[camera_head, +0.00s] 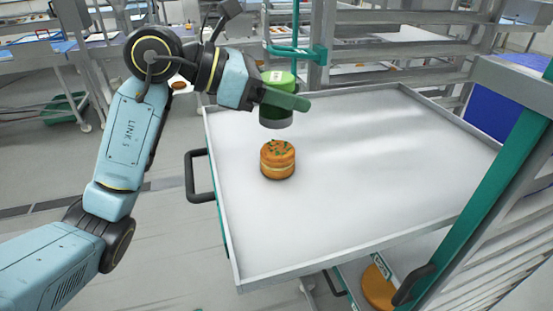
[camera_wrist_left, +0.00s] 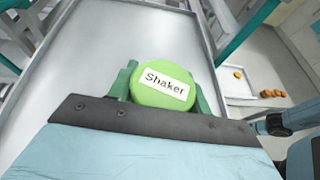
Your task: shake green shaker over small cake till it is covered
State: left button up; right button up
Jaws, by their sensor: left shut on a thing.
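My left gripper (camera_head: 288,99) is shut on the green shaker (camera_head: 278,78) and holds it in the air above the small cake (camera_head: 278,160). In the left wrist view the shaker (camera_wrist_left: 166,82) shows its green end with a white "Shaker" label between the fingers. Its dark grey end faces down toward the cake, with a gap between them. The cake is round and orange-brown with a pale middle layer, and stands on the white tray-like cart top (camera_head: 360,190). Several green flecks lie on the cake's top. My right gripper is not in view.
The cart top has a raised rim and a dark handle (camera_head: 199,176) at its left. A rack with a green post (camera_head: 490,180) stands at the right. An orange round thing (camera_head: 377,289) lies on a lower level. The cart top right of the cake is clear.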

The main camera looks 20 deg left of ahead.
pick_arm(q)
jog(key=shift+d+r, duration=0.1)
jog(key=shift+d, duration=0.45)
jog(key=shift+a+b, duration=0.3)
jog(key=shift+a, duration=0.4)
jog(key=shift+d, duration=0.8)
